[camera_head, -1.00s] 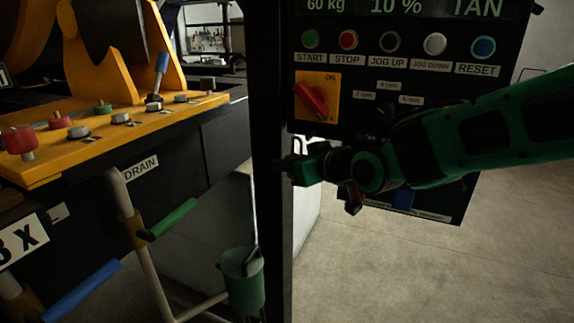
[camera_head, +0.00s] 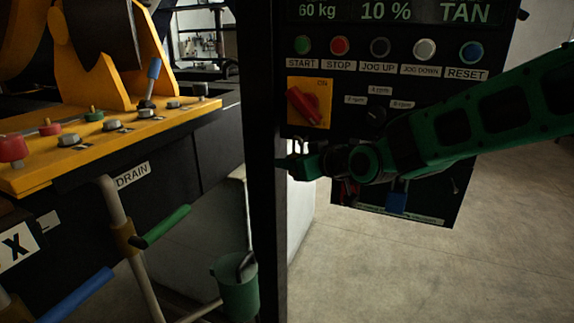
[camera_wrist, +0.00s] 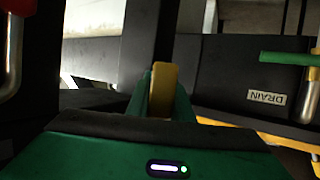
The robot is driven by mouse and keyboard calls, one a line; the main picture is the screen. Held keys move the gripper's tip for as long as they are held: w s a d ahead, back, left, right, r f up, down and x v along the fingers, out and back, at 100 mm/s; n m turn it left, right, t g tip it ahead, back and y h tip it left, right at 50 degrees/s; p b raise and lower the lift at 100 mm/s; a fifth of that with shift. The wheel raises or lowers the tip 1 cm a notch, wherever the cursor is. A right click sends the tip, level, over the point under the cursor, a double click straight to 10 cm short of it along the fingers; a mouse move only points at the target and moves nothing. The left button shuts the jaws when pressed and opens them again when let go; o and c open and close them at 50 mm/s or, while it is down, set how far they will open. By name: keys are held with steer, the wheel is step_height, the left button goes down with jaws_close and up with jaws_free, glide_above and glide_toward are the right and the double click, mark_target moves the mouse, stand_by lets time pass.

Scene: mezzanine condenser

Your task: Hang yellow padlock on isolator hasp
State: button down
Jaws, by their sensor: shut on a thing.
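The yellow padlock (camera_wrist: 162,90) shows in the wrist view, held upright between the two green fingers of my gripper (camera_wrist: 161,100). Its shackle cannot be made out there. In the head view my gripper (camera_head: 290,162) is just below the isolator, pointing left, and the padlock is too dark and small to tell. The isolator is a yellow plate (camera_head: 320,86) with a red rotary handle (camera_head: 304,104), turned at a slant, on the black control panel (camera_head: 440,120). I cannot make out the hasp; the handle is apart from my gripper.
A dark upright post (camera_head: 262,170) stands directly left of my gripper. A blue padlock-like item (camera_head: 397,198) hangs low on the panel, beside a red one (camera_head: 349,190) partly behind my arm. A green bucket (camera_head: 238,290) and pipes stand lower left. Floor at right is clear.

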steer(key=shift+w+d+f, duration=0.2)
steer(key=shift+w, duration=0.4)
steer(key=shift+w+d+f, duration=0.15)
steer(key=shift+w+d, duration=0.1)
steer(key=shift+w, duration=0.35)
steer(key=shift+w+d+f, duration=0.2)
steer(key=shift+w, duration=0.4)
steer(key=c, duration=1.5)
jaws_free()
